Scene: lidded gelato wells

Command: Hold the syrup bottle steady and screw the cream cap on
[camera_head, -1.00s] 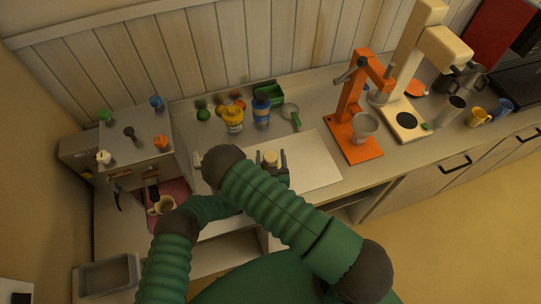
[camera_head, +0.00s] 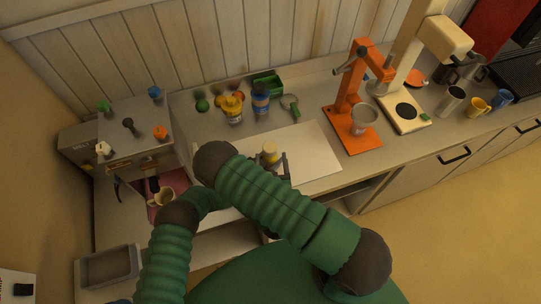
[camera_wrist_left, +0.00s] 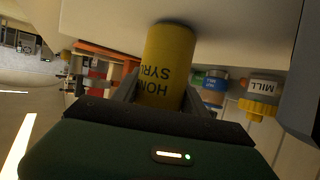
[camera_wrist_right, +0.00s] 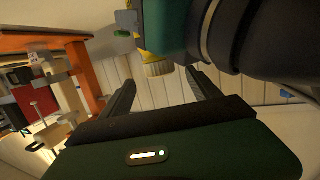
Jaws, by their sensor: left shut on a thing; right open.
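The yellow syrup bottle (camera_wrist_left: 168,62), with dark lettering, is between the fingers of my left gripper (camera_wrist_left: 165,90), which is shut on it. In the head view my right arm hides the left gripper and most of the bottle. The ribbed cream cap (camera_head: 270,151) is at the bottle's top; it also shows in the right wrist view (camera_wrist_right: 157,69). How tightly it is seated cannot be told. My right gripper (camera_wrist_right: 161,77) is open, with the cap beyond and between its fingertips. In the head view the right gripper (camera_head: 272,164) is just below the cap.
A white board (camera_head: 315,155) lies on the counter beneath. A yellow-capped jar (camera_head: 233,108), a blue bottle (camera_head: 261,99) and a green bin (camera_head: 268,83) stand behind. An orange press (camera_head: 352,105) stands to the right. A pink mat (camera_head: 178,184) lies left.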

